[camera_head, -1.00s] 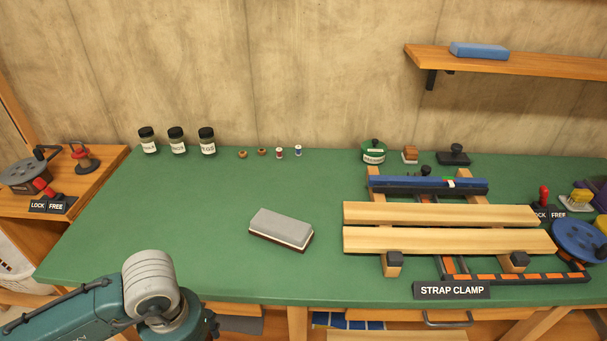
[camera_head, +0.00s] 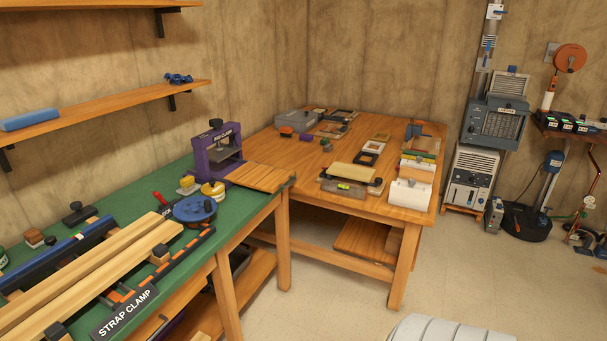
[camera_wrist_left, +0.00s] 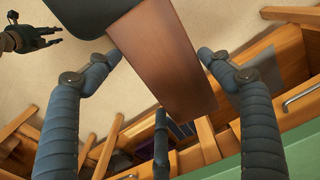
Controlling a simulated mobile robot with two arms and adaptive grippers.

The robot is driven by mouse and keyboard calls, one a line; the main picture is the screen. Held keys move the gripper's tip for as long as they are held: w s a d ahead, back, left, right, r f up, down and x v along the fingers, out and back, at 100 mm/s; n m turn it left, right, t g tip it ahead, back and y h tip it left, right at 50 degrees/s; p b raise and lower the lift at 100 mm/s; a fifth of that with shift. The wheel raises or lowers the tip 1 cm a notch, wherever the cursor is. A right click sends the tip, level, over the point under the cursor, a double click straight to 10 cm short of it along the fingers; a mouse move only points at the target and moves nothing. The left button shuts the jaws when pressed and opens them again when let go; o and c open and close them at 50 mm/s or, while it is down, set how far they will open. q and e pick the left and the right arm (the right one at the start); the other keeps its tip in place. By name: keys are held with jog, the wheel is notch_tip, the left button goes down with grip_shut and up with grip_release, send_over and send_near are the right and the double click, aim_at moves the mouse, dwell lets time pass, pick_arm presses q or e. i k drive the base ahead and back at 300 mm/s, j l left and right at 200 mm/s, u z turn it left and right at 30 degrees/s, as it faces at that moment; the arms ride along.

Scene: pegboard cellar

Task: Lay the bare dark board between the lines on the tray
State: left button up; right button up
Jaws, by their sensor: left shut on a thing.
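In the left wrist view my left gripper (camera_wrist_left: 160,65) is shut on a dark reddish-brown board (camera_wrist_left: 165,50), with fingers at both its sides and one lower finger. The board and left gripper are not in the head view. A dark gripper, my right one (camera_wrist_left: 35,38), shows at the upper left of the wrist view, apart from the board. Its finger opening is unclear. I cannot make out a tray with lines in either view.
The green bench carries a strap clamp (camera_head: 125,312) with two pale boards (camera_head: 92,264), a purple clamp (camera_head: 216,152) and wooden slats (camera_head: 262,177). A wooden table (camera_head: 290,152) behind holds several blocks and tools. Open floor (camera_head: 330,280) lies to the right.

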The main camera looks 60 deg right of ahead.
aim_at(257, 175)
jog(key=i+l+z, duration=0.1)
jog(key=l+z, duration=0.2)
jog(key=z, duration=0.15)
jog(key=i+l+z, duration=0.1)
jog(key=l+z, duration=0.2)
jog(key=z, duration=0.15)
jog(key=i+l+z, duration=0.2)
jog(key=z, duration=0.25)
